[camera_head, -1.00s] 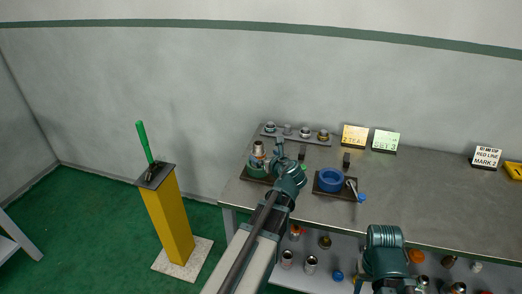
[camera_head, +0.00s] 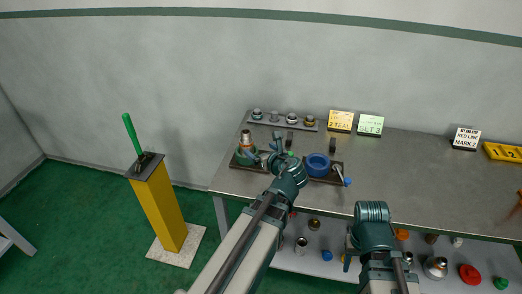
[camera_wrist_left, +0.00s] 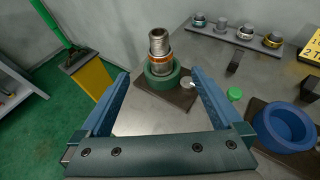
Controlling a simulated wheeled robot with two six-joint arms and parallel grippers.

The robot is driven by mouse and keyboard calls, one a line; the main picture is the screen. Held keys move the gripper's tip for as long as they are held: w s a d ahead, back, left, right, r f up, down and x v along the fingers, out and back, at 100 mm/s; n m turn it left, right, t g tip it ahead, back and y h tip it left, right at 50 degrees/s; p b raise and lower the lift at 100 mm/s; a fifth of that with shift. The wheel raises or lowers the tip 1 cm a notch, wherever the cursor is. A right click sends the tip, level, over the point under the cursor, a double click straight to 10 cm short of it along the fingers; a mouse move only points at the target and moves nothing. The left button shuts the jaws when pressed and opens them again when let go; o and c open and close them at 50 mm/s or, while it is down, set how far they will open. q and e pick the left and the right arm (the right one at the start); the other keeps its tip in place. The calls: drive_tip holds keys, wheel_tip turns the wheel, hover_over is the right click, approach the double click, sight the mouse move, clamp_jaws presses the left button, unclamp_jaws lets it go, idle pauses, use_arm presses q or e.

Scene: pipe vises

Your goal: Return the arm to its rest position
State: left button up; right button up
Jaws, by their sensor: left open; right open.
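My left gripper (camera_head: 262,156) is at the green vise on the bench, its jaws open and empty. In the left wrist view its two blue fingers (camera_wrist_left: 160,73) stand wide apart on either side of the view of the pipe. The metal pipe (camera_wrist_left: 159,43) with an orange band stands upright in the green round vise (camera_wrist_left: 160,78); it also shows in the head view (camera_head: 246,138). The fingers appear apart from the pipe. My right arm's teal joint (camera_head: 372,225) shows at the lower right of the head view; its gripper jaws cannot be seen.
A blue vise (camera_head: 317,165) sits right of the green one. A rack (camera_head: 283,121) with several fittings stands behind. Signs (camera_head: 340,121) line the back. A yellow post (camera_head: 164,212) with a green lever stands left. A lower shelf (camera_head: 322,262) holds loose parts.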

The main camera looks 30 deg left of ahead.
use_arm(q)
drive_tip(key=s+d+f+n+g+h+p, duration=0.2)
drive_tip(key=s+d+f+n+g+h, duration=0.2)
drive_tip(key=s+d+n, duration=0.5)
drive_tip(key=s+d+f+n+g+h+p, duration=0.3)
drive_tip(key=s+d+n, duration=0.6)
drive_tip(key=d+n, duration=0.4)
drive_tip(key=d+f+g+h, duration=0.1)
drive_tip(key=d+h, duration=0.1)
drive_tip(key=d, duration=0.2)
drive_tip(key=shift+g, duration=0.4)
